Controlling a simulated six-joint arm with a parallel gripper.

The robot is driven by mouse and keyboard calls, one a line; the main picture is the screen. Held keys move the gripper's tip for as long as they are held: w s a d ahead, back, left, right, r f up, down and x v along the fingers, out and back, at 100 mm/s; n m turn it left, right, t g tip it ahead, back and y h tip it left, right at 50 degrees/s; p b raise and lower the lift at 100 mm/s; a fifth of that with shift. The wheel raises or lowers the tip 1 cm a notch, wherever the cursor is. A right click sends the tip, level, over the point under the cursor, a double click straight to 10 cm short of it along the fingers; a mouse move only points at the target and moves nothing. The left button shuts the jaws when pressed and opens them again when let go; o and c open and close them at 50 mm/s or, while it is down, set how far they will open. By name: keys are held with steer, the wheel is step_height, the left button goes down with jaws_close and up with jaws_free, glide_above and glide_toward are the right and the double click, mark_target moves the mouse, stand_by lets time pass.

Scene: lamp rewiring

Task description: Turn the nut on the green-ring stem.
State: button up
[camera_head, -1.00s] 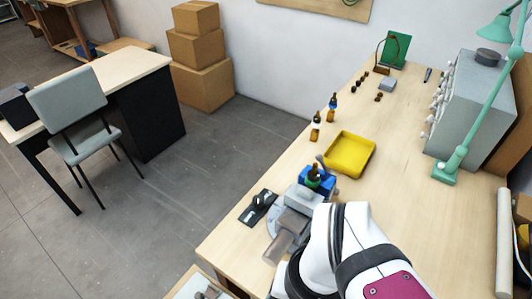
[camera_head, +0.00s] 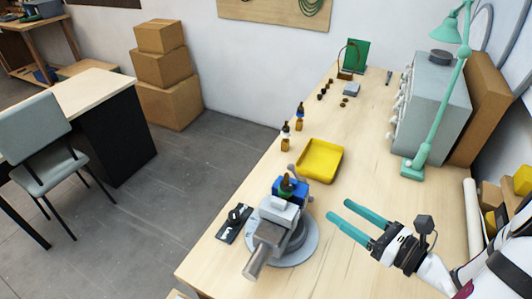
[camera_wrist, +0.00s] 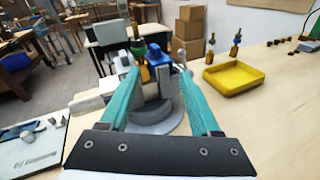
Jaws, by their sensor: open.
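The green-ring stem (camera_head: 287,187) stands upright in the blue jaws (camera_head: 296,193) of a grey vise (camera_head: 279,212) on the workbench. I cannot make out the nut clearly. My gripper (camera_head: 340,211) has two teal fingers, spread apart and empty. It is to the right of the vise in the head view, clear of the stem. In the wrist view my gripper (camera_wrist: 160,72) points towards the vise, with the stem near the left fingertip.
A yellow tray (camera_head: 321,175) lies behind the vise, with two amber stems (camera_head: 285,138) standing left of it. A black device (camera_head: 234,222) lies left of the vise. A teal lamp (camera_head: 416,169) and grey cabinet stand at the right. The bench right of the tray is clear.

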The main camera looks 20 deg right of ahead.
mark_target(291, 188)
steer(key=w+a+n, duration=0.1)
steer(key=w+a, duration=0.2)
steer(key=w+a+n+y, duration=0.1)
steer(key=w+a, duration=0.2)
steer(key=w, duration=0.1)
steer(key=w+a+r+n+y, duration=0.1)
steer(key=w+a, duration=0.2)
steer(key=w, duration=0.1)
steer(key=shift+a+t, duration=0.15)
steer(key=shift+t, duration=0.15)
jaws_close()
